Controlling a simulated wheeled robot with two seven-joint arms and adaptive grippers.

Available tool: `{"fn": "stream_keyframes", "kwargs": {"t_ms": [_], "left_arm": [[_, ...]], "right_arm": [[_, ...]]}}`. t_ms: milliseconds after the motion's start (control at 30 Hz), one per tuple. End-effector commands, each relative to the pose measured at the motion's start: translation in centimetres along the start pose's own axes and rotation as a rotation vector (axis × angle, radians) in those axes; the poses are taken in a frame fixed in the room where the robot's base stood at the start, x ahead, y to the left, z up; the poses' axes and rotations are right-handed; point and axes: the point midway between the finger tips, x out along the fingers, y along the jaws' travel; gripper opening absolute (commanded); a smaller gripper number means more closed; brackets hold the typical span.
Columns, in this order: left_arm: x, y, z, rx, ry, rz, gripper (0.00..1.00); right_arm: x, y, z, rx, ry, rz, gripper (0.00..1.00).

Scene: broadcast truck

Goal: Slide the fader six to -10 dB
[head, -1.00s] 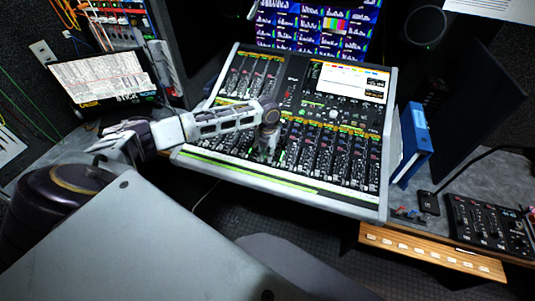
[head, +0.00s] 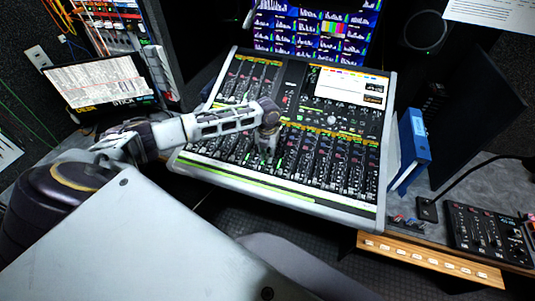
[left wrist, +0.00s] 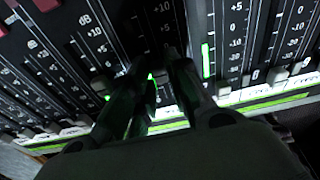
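The mixing console (head: 375,211) has a row of faders along its near part. My left gripper (head: 267,153) points down over these faders, left of the middle of the row. In the left wrist view my left gripper (left wrist: 160,72) has its two dark fingers low over a fader strip, with a narrow gap between them. A small fader cap (left wrist: 161,78) shows dimly in the gap; I cannot tell whether the fingers touch it. The strip's number is not readable, and the fingers hide much of its scale. My right gripper is not in view.
Neighbouring fader caps (left wrist: 222,92) stand close on both sides of the fingers. A blue binder (head: 413,150) stands right of the console. A small black control box (head: 487,230) lies on the right desk. A laptop (head: 98,82) is at left.

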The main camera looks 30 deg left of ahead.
Motion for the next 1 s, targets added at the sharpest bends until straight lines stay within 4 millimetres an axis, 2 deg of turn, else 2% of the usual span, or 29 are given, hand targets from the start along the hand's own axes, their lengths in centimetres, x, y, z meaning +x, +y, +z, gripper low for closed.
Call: {"fn": "stream_keyframes", "kwargs": {"t_ms": [33,100,567,767,1000], "left_arm": [[0.0,0.0,0.0,0.0,-0.001,0.0,0.28],[0.0,0.0,0.0,0.0,-0.001,0.0,0.36],[-0.5,0.0,0.1,0.0,-0.003,-0.001,0.36],[-2.1,0.0,0.1,0.0,-0.004,-0.001,0.36],[-5.5,0.0,0.1,0.0,-0.004,-0.002,0.36]], "right_arm": [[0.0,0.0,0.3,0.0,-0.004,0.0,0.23],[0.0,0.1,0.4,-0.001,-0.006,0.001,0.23],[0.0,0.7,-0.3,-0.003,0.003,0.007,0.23],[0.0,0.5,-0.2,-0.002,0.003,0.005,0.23],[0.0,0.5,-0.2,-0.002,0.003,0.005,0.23]]}}
